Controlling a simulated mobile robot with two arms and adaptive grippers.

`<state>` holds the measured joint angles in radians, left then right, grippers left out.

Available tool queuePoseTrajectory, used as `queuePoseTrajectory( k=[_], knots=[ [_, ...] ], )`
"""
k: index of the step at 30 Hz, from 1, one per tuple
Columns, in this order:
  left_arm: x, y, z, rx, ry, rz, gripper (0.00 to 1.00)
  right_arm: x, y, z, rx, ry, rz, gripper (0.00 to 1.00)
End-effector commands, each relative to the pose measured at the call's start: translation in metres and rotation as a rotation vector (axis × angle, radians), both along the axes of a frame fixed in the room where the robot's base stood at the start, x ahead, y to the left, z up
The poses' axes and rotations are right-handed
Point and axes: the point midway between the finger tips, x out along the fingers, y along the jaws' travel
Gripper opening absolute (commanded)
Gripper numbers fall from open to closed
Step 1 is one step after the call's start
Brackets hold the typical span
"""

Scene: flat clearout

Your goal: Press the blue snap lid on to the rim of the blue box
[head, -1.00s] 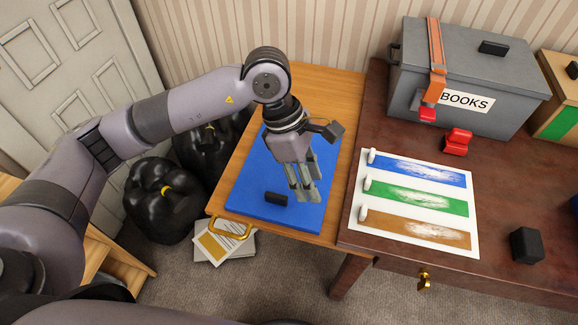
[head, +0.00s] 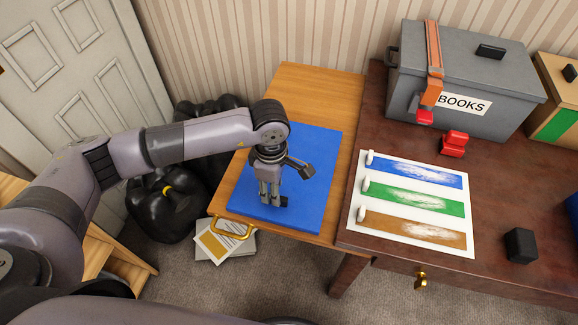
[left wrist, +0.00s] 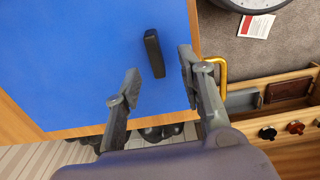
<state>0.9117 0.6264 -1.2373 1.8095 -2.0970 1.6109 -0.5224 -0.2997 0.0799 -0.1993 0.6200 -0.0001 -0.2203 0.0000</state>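The blue snap lid (head: 315,160) lies flat on the light wooden surface, with a black handle (head: 284,201) near its front edge. In the left wrist view the lid (left wrist: 70,60) fills the upper left and its handle (left wrist: 154,53) stands ahead of the fingertips. My left gripper (head: 269,200) points down over the lid, just left of the handle in the head view. Its fingers (left wrist: 158,78) are apart and empty. A sliver of blue (head: 573,212) shows at the right edge of the head view; I cannot tell whether it is the blue box. My right gripper is not in view.
On the dark desk stand a grey BOOKS box (head: 460,85) with an orange strap, a red clip (head: 453,144), a colour-striped sheet (head: 413,204) and a black block (head: 520,244). Black bags (head: 165,205) and papers (head: 224,240) lie on the floor left of the wooden surface.

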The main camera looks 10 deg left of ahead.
Motion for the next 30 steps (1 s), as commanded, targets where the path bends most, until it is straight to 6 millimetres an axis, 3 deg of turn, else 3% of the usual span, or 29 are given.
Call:
queuePoseTrajectory(
  k=[12,21,30],
  knots=[
    [0.005,-0.002,-0.048,-0.001,0.003,0.001,0.37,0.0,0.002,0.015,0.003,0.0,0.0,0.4],
    [0.006,-0.002,-0.054,-0.001,0.0,-0.001,0.37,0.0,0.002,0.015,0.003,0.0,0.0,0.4],
    [0.006,-0.002,-0.054,-0.001,0.0,0.0,0.17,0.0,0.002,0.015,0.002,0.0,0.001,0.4]
  ],
)
